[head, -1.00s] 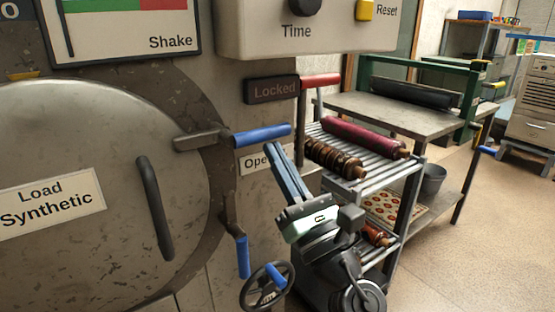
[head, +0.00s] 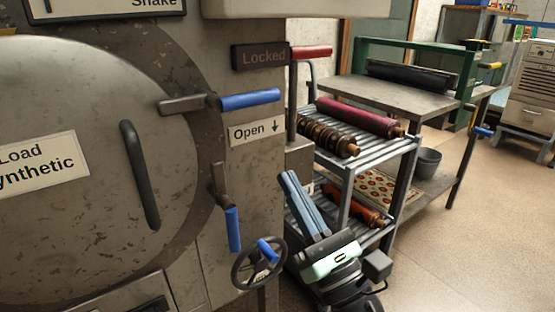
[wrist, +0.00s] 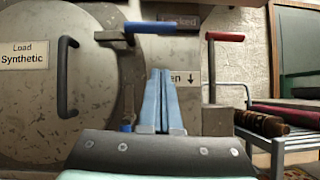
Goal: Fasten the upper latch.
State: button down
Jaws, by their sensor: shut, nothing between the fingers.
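The upper latch is a grey metal arm with a blue grip (head: 250,99), lying level at the upper right edge of the round door (head: 70,215). The blue grip also shows in the wrist view (wrist: 165,28). The lower latch has a blue grip (head: 234,230) that hangs down, and its grey arm overlaps the door's rim. My gripper (head: 288,177) is shut and empty, below and right of the upper latch and apart from it. In the wrist view its two blue fingers (wrist: 160,76) are together, pointing up toward the panel beneath the upper latch.
A handwheel (head: 258,262) is close left of my gripper. A rack (head: 392,150) with rollers stands to the right. A black handle (head: 140,175) juts from the door.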

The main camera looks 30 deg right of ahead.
jog(key=shift+v, duration=1.45)
